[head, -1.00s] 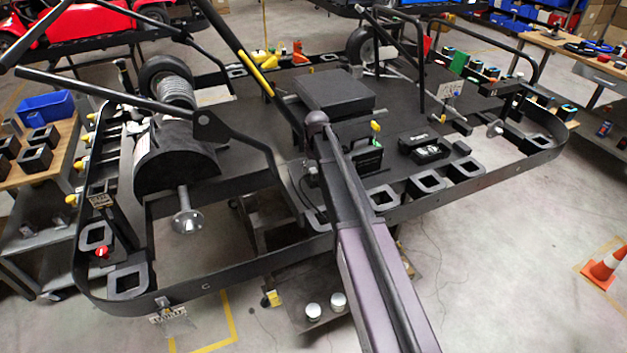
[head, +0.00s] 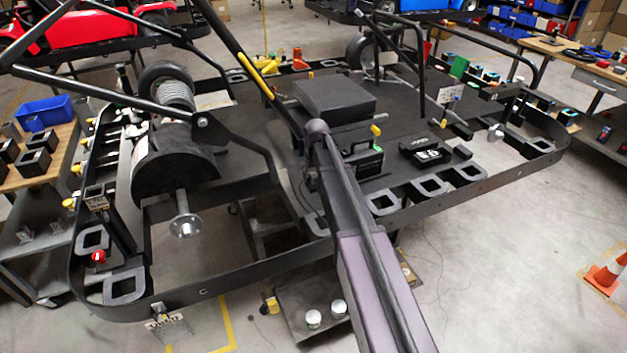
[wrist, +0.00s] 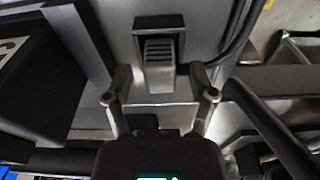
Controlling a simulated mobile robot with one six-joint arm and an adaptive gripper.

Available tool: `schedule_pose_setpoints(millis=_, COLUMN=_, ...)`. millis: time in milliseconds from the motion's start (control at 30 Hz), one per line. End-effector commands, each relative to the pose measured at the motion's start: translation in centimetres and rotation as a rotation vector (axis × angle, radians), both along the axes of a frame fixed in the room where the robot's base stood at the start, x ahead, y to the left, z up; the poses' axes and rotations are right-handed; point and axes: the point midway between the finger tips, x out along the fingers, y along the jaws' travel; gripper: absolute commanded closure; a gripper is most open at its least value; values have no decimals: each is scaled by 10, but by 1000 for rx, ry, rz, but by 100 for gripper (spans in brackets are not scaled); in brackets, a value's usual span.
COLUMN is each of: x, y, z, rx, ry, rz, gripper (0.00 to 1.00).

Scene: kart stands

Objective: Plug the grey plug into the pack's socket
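In the wrist view a grey ribbed plug (wrist: 159,64) sits between the two fingers of my gripper (wrist: 160,74). The fingers are apart, with a gap visible on each side of the plug. The plug's far end meets a black block (wrist: 158,22); I cannot tell whether this is a socket or a holder. In the head view a black pack (head: 364,161) with a handle and a yellow knob stands on the kart floor, right of my arm. Its socket cannot be made out. My gripper is hidden behind my arm in the head view.
A large black box (head: 335,97) lies behind the pack, and a smaller labelled black case (head: 425,150) lies to its right. Black frame bars (head: 240,140) rise on the left. In the wrist view dark cables (wrist: 236,40) run right of the plug.

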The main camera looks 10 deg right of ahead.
Motion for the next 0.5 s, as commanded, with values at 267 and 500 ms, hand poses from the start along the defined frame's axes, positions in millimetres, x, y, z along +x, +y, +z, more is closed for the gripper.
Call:
schedule_pose_setpoints(millis=267, x=0, y=0, z=0, rx=0, ry=0, rz=0, gripper=100)
schedule_pose_setpoints(millis=500, x=0, y=0, z=0, rx=0, ry=0, rz=0, gripper=100)
